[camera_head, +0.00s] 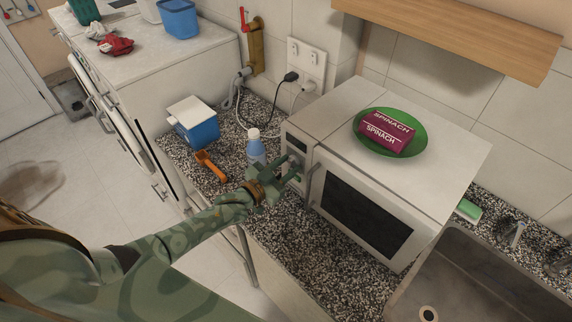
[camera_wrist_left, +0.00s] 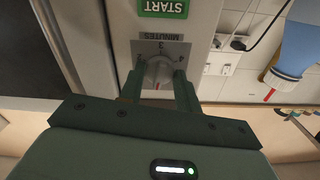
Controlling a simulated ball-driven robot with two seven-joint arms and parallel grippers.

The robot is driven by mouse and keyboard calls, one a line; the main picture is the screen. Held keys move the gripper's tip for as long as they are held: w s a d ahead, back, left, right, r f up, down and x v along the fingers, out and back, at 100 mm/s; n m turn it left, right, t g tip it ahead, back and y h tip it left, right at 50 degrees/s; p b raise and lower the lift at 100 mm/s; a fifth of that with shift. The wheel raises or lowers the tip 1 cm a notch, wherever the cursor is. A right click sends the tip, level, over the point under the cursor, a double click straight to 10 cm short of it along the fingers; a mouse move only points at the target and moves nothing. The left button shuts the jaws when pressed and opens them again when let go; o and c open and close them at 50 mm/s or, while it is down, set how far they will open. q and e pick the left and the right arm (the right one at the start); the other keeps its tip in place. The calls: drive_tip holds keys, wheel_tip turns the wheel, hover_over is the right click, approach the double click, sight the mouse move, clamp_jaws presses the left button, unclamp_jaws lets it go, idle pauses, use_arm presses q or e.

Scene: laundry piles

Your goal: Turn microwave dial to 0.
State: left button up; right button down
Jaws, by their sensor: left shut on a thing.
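The white microwave (camera_head: 440,152) stands on the speckled counter with its dark door window facing the front. Its control panel is on the left side of its front. My left gripper (camera_head: 287,172) is at this panel. In the left wrist view, the fingers of my left gripper (camera_wrist_left: 160,90) are shut on the grey dial (camera_wrist_left: 158,70), one on each side. The panel reads MINUTES, with a few numerals above the dial, and a green START button (camera_wrist_left: 163,8) shows beyond it. The dial's lower part and its other numerals are hidden by the gripper. My right gripper is not in view.
A green plate (camera_head: 415,145) with spinach packages (camera_head: 386,133) lies on the microwave. A blue-and-white bottle (camera_head: 256,148) stands close beside my left gripper. A blue box (camera_head: 199,130) and an orange scoop (camera_head: 211,166) are further left. A sink (camera_head: 480,285) is at right.

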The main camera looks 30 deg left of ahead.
use_arm(q)
drive_tip(key=shift+f+n, duration=0.15)
drive_tip(key=shift+n, duration=0.85)
drive_tip(key=o, duration=1)
drive_tip(key=shift+c, duration=0.2)
drive_tip(key=shift+s, duration=0.1)
drive_tip(key=v, duration=1.6)
drive_tip(key=shift+a, duration=0.1)
